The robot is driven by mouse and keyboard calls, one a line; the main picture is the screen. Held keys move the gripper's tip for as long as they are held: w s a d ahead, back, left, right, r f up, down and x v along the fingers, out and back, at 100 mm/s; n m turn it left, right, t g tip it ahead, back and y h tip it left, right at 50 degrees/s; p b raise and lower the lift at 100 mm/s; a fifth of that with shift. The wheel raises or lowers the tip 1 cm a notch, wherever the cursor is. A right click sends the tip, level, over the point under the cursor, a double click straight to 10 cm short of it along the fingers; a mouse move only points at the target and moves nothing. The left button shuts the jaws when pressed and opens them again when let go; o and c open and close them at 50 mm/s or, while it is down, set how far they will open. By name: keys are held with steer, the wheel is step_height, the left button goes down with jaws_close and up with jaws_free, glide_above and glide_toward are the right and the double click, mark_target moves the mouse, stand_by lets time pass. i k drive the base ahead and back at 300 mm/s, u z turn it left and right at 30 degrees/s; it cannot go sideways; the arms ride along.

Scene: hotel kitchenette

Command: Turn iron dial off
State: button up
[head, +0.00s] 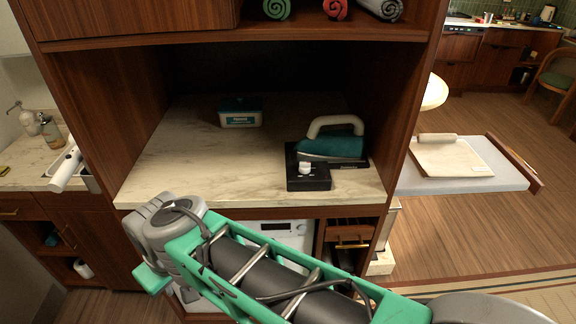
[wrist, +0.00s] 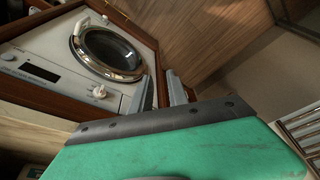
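The iron (head: 331,147), teal with a cream handle, rests on a black base (head: 310,184) on the marble counter. The white dial (head: 304,168) sits on top of the base's near left part; its exact setting is too small to read. My gripper (wrist: 160,90) shows in the wrist view with its two grey fingers apart and nothing between them. It points toward a white washing machine, away from the iron. The iron and dial are not in the wrist view. The head view shows my arm in front of the counter, but not my gripper's fingers.
A teal and white box (head: 240,112) stands further back on the counter (head: 160,187). Wooden side walls and a shelf with rolled towels (head: 335,9) enclose the alcove. The washing machine (wrist: 60,80) is below the counter. The counter's front left is clear.

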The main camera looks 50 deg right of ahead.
mark_target(305, 167)
steer(key=u, duration=1.2)
steer(key=k, duration=0.6)
steer(key=z, duration=0.15)
